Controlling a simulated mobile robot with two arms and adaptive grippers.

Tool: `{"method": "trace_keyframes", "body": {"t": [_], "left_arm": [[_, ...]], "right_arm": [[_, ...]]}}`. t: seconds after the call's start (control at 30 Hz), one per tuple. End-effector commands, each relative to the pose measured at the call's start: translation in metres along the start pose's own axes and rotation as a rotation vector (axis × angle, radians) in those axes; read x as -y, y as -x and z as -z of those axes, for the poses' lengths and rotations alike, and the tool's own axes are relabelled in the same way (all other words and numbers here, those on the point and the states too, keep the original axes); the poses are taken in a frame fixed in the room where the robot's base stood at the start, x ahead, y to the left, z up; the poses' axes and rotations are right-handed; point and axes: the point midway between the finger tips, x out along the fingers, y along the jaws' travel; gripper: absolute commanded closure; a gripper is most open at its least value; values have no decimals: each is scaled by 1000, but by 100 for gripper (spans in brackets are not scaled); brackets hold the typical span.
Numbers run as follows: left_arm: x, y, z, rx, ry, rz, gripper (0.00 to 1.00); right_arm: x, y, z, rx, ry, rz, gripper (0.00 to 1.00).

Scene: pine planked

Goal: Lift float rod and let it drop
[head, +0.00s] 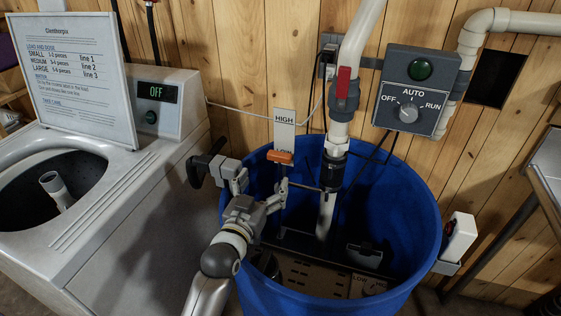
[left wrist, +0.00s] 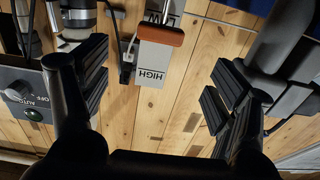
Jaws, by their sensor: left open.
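The thin metal float rod (left wrist: 167,10) shows at the top of the left wrist view beside an orange block (left wrist: 173,34). In the head view the orange block (head: 280,157) is at the foot of the white HIGH plate (head: 284,130), above the blue tub's back part. My left gripper (head: 258,183) is over the tub's left rim, just left of and below the orange block. Its jaws (left wrist: 160,95) are open and empty, with the block and plate showing beyond the gap. The gripper partly hides the rod's lower run in the head view. My right gripper is not in view.
The blue tub (head: 400,215) holds a white pipe (head: 325,215) and dark fittings. A control box (head: 415,92) with an OFF-AUTO-RUN knob hangs on the planked wall. A washer (head: 110,220) with a sign (head: 75,75) stands at left. A metal table edge (head: 545,165) is at right.

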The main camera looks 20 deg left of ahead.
Motion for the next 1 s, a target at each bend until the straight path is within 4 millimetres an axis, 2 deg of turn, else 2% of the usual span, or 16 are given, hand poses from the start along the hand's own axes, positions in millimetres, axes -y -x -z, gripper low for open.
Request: {"method": "trace_keyframes", "body": {"t": [0.17, 0.5, 0.7, 1.0], "left_arm": [[0, -10, 0, -2, 1, 0, 18], [0, -67, 0, -1, 1, 0, 18], [0, -94, 0, -1, 0, 0, 18], [0, -108, -1, -1, 0, 0, 18]], "right_arm": [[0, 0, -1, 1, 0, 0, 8], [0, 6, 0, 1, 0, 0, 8], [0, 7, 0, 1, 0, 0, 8], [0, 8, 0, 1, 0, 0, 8]]}}
